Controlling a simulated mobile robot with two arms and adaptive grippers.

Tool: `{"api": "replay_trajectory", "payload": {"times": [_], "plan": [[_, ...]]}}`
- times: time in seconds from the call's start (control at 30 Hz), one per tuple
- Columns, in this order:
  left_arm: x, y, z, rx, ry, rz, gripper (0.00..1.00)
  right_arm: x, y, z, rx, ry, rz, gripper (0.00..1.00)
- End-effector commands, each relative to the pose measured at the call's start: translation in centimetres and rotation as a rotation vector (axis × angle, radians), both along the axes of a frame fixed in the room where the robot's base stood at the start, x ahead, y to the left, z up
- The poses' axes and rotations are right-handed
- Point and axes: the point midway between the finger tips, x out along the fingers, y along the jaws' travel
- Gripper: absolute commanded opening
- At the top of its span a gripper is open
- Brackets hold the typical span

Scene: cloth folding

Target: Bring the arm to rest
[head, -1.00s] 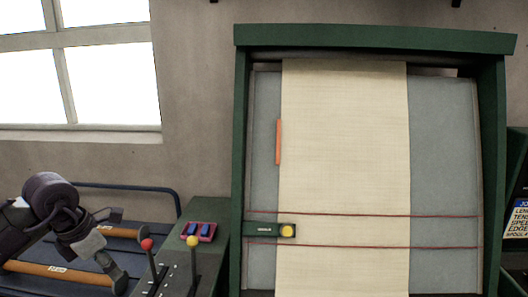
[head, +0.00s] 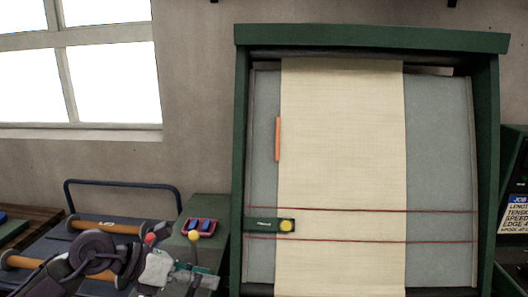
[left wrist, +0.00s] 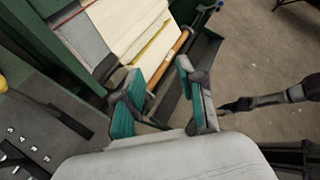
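My left gripper (head: 200,277) is low in the head view, in front of the lever console, and partly covers it. In the left wrist view its two teal-padded fingers (left wrist: 158,70) stand apart with nothing between them. Beyond them are the cream cloth, a wooden roller (left wrist: 172,60) and a dark trough (left wrist: 200,65). A dark arm, seemingly my right one (left wrist: 245,103), enters that view from the right. Its gripper is too small to read, and the head view does not show it.
A green-framed machine (head: 237,150) carries a cream cloth (head: 343,150) over a grey panel (head: 440,150), crossed by two red lines. The console (head: 212,215) has levers, one yellow-knobbed (head: 194,236). Floor (left wrist: 275,50) is open right of the trough.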

Motion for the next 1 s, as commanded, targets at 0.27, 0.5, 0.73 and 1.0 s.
{"api": "replay_trajectory", "payload": {"times": [0.27, 0.5, 0.73, 1.0], "plan": [[-2.2, -6.4, 8.2, -0.956, 0.203, 0.218, 0.39, -0.1, 0.0, 0.0, 0.000, 0.002, 0.000, 0.40], [0.3, 2.0, 5.6, -1.627, 0.567, 0.796, 0.39, -0.1, 0.0, 0.0, 0.000, 0.001, 0.000, 0.40], [-3.8, 9.4, -8.7, -1.909, 0.994, 1.584, 0.39, 0.0, 0.0, 0.0, 0.000, 0.000, 0.000, 0.40], [-14.7, 10.2, -20.0, 1.727, -1.293, -2.208, 0.39, 0.0, 0.0, 0.0, -0.001, -0.001, 0.000, 0.40]]}}
